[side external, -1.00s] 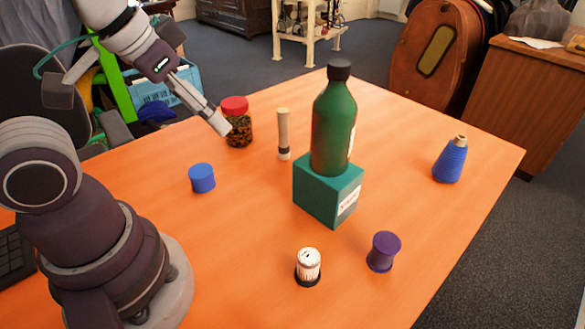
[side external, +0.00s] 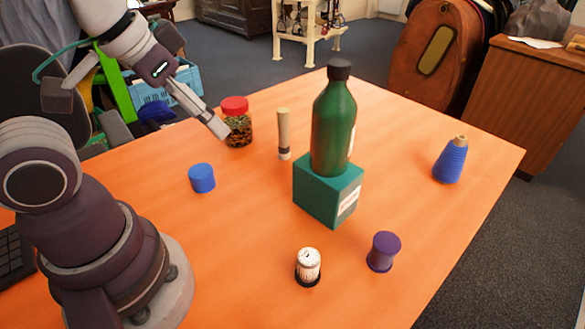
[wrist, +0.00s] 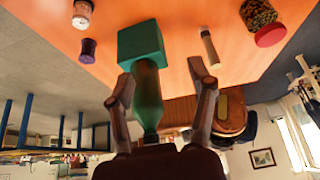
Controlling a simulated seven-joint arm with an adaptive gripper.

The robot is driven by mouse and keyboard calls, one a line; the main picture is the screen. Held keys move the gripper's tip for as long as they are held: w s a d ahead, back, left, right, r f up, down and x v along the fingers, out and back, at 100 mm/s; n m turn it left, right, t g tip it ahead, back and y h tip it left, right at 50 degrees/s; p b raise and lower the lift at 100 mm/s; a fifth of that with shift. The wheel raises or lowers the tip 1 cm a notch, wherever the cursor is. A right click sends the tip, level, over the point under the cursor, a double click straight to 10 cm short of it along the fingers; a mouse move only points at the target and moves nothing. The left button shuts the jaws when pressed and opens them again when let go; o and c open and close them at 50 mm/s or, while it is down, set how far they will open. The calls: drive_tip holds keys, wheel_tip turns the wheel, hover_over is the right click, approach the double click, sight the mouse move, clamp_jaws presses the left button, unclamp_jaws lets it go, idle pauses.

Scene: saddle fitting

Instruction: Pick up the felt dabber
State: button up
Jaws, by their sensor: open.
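The felt dabber, which I take to be the slim tan stick (side external: 283,132) with a dark band near its foot, stands upright on the orange table, left of the green bottle. In the wrist view the dabber (wrist: 209,48) shows above the right finger, apart from it. My gripper (side external: 222,132) is raised near the red-lidded jar, left of the dabber in the side view. In the wrist view my gripper (wrist: 162,78) has its fingers spread with nothing held. The green bottle shows beyond, in the gap between them.
A green bottle (side external: 333,125) stands on a teal box (side external: 325,192), right of the dabber. A red-lidded jar (side external: 237,124) stands left of it. A blue cylinder (side external: 202,178), a white can (side external: 308,266), a purple spool (side external: 382,252) and a blue cone (side external: 450,162) stand apart.

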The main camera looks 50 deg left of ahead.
idle(0.3)
drive_tip(key=n+g+y, duration=0.1)
drive_tip(key=n+y, duration=0.3)
drive_tip(key=n, duration=0.5)
approach(283, 117)
drive_tip(key=f, duration=0.2)
drive_tip(key=x, duration=1)
drive_tip(key=shift+w+a+f, duration=0.1)
drive_tip(key=shift+w+a, duration=0.3)
drive_tip(key=shift+a, duration=0.05)
clamp_jaws()
